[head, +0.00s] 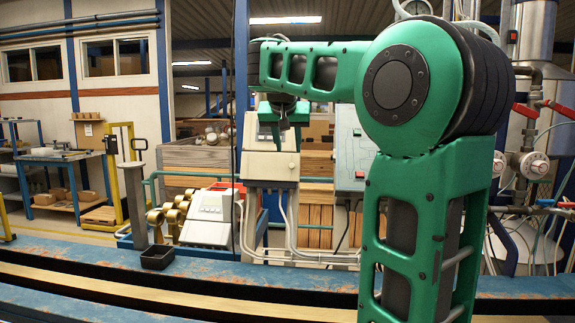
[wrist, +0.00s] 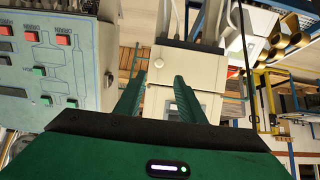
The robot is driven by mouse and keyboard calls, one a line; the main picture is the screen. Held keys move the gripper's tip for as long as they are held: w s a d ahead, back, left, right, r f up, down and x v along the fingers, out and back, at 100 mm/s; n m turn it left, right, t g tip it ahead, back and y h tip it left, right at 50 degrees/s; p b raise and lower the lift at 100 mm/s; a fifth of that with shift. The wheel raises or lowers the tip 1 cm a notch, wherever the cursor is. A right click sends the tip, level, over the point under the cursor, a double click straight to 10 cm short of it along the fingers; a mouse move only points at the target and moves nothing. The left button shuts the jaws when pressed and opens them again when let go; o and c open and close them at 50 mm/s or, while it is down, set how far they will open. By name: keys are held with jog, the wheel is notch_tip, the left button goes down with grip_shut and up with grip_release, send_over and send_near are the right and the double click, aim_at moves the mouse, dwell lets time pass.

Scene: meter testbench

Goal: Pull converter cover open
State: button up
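The converter is a beige box (head: 270,165) on a stand at the middle of the head view, with a pale sloped upper part. In the wrist view the beige housing (wrist: 190,70) lies beyond the fingertips, with a second pale section (wrist: 182,102) between and behind the fingers. I cannot tell clearly which section is the cover, and it looks closed. My gripper (head: 280,140) hangs in front of the upper converter in the head view. In the wrist view my gripper (wrist: 161,76) has its two green fingers apart with nothing between them. Contact with the housing cannot be seen.
A grey-green panel (head: 352,150) stands right of the converter; its red and green buttons show in the wrist view (wrist: 60,60). A grey meter unit (head: 207,215) and brass fittings (head: 168,218) are at lower left. A blue rail (head: 220,270) crosses the front.

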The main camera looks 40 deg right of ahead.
aim_at(291, 165)
jog(key=x, duration=0.9)
jog(key=shift+f, duration=0.1)
grip_shut()
